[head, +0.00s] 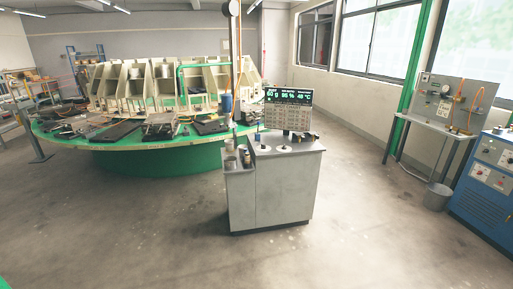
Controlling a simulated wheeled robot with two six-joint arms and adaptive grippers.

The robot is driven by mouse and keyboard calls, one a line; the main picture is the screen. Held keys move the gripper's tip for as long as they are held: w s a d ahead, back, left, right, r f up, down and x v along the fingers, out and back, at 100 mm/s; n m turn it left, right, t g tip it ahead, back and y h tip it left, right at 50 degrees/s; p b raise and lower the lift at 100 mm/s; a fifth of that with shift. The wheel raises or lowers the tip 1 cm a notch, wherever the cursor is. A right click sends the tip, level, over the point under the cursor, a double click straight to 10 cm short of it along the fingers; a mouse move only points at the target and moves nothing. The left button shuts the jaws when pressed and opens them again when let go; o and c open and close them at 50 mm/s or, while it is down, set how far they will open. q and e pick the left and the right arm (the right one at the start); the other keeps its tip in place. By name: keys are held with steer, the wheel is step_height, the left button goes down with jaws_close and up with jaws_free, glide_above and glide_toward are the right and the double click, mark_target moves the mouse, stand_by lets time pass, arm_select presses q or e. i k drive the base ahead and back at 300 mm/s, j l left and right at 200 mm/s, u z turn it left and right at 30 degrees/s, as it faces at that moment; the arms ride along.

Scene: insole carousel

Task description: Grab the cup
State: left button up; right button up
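A grey cabinet (285,185) stands ahead of me in the middle of the head view. Several small pale and grey cup-like containers (230,163) are grouped on the low shelf at its left side. They are too small to tell apart, and I cannot tell which one is the cup. A blue cylinder (227,103) stands behind them near the carousel's right edge. Neither of my grippers is in view.
A round green carousel table (150,158) with beige stations stands behind on the left. A display (289,96) rises from the cabinet top. A wall bench (440,122), grey bin (436,196) and blue machine (490,185) are at right. The floor in front is clear.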

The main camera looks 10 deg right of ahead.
mark_target(229, 145)
steer(key=i+j+u, duration=0.4)
steer(key=i, duration=0.7)
steer(key=i+u, duration=0.4)
steer(key=i, duration=0.65)
steer(key=i+z, duration=0.2)
steer(key=i, duration=0.25)
steer(key=i+j+z, duration=0.2)
steer(key=i, duration=0.3)
steer(key=i+j+z, duration=0.2)
steer(key=i, duration=0.25)
steer(key=i+j+z, duration=0.2)
steer(key=i, duration=0.25)
steer(key=j, duration=0.1)
